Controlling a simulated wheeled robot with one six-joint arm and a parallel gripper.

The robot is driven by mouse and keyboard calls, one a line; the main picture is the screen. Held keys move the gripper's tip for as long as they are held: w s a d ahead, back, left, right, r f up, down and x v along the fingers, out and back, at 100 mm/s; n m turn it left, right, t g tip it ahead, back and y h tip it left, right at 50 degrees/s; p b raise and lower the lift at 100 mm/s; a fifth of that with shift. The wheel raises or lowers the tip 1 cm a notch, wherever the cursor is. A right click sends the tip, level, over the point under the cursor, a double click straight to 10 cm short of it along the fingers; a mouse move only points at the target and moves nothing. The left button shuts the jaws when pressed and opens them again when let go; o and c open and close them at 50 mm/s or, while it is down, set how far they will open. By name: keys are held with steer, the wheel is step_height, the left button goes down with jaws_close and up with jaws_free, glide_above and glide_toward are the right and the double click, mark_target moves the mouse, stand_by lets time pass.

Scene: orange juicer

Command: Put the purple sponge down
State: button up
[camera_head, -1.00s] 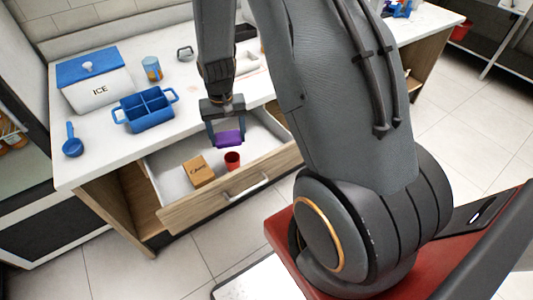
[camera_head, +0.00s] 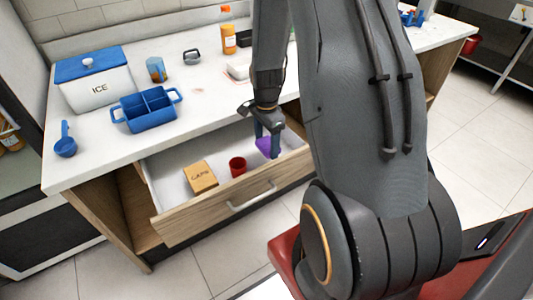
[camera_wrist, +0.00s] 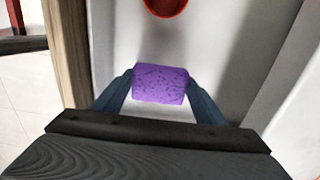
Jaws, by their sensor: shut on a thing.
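The purple sponge (camera_wrist: 160,84) is held between the two blue fingers of my gripper (camera_wrist: 158,90) in the wrist view. In the head view the sponge (camera_head: 264,146) shows partly behind a finger of my gripper (camera_head: 268,148), at the right part of the open drawer (camera_head: 165,172). The drawer's white floor lies below the sponge in the wrist view. I cannot tell whether the sponge touches it.
In the drawer are a cardboard box (camera_head: 200,177) and a red cup (camera_head: 237,166), both left of my gripper. On the white counter stand an ICE box (camera_head: 95,82), a blue caddy (camera_head: 146,110), a blue scoop (camera_head: 65,141) and an orange bottle (camera_head: 228,36).

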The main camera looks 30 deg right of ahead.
mark_target(266, 145)
steer(key=shift+f, duration=2.25)
steer(key=shift+f, duration=0.2)
steer(key=o, duration=1.1)
step_height(266, 145, up, 12)
steer(key=shift+b, duration=0.4)
steer(key=shift+s+a+r, duration=0.1)
steer(key=shift+a+r, duration=0.1)
steer(key=shift+r, duration=0.1)
steer(key=s+a+r+n, duration=0.3)
steer(key=s+a+n, duration=0.1)
steer(key=s+n, duration=0.1)
steer(key=s+a+r+n, duration=0.2)
steer(key=s+a+n, duration=0.3)
steer(key=n, duration=0.1)
steer(key=s+a+r+n, duration=0.3)
steer(key=s+a+n, duration=0.2)
steer(key=n, duration=0.1)
steer(key=shift+a+r+n, duration=0.2)
steer(key=shift+r+n, duration=0.1)
